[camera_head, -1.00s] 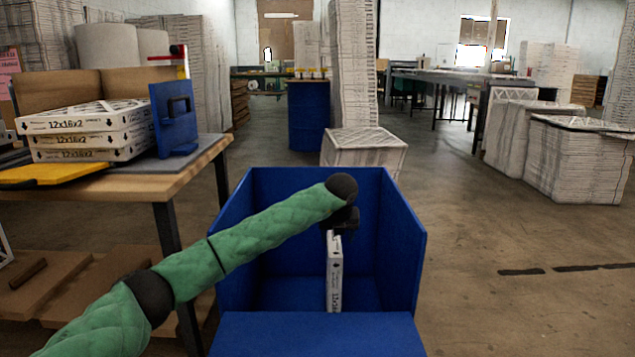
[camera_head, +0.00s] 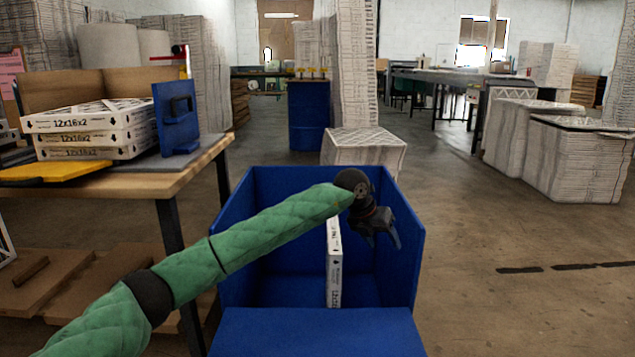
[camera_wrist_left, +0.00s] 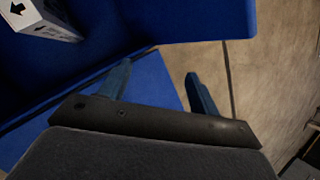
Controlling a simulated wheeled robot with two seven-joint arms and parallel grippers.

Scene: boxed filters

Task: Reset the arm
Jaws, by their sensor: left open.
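My left gripper (camera_head: 385,240) hangs over the right part of a blue bin (camera_head: 265,338), with its fingers apart and nothing between them. My green-sleeved left arm reaches in from the lower left. A white boxed filter (camera_head: 334,265) stands upright on edge inside the bin, to the left of the gripper and apart from it. In the left wrist view, the open fingers (camera_wrist_left: 158,88) show over the bin's blue wall and the floor. A corner of the boxed filter (camera_wrist_left: 45,20) shows at the top left there. My right gripper is not in view.
A wooden table (camera_head: 150,184) at the left holds stacked boxed filters (camera_head: 95,130), a yellow item (camera_head: 55,170) and a blue upright fixture (camera_head: 177,118). A filter stack (camera_head: 364,148) stands behind the bin. Open floor (camera_head: 480,260) lies to the right.

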